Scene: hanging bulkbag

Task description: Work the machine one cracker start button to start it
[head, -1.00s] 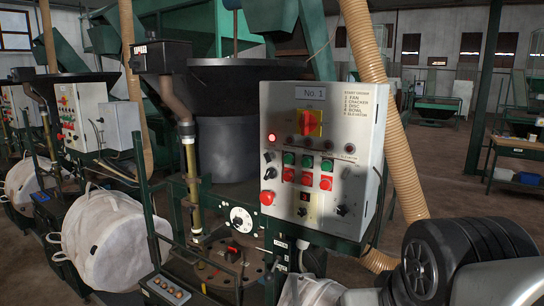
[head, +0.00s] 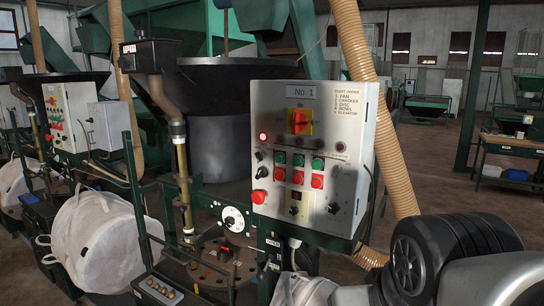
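The No. 1 control panel (head: 340,130), a pale grey box, faces me in the middle of the head view. It carries a row of three green buttons (head: 298,160) above three red buttons (head: 298,178). Their labels are too small to read, so I cannot tell which green one is the cracker start. A red lamp (head: 263,137) glows at the left of the panel. A red rotary switch (head: 299,121) on a yellow plate is above. My arm shows at the lower right; my gripper is not visible.
A red mushroom button (head: 259,197) and black knobs share the panel. A start-order sign (head: 349,100) is at its upper right. A tan ribbed hose (head: 392,170) runs behind the panel. A white bag (head: 105,240) hangs at left. Another machine's panel (head: 75,118) stands farther left.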

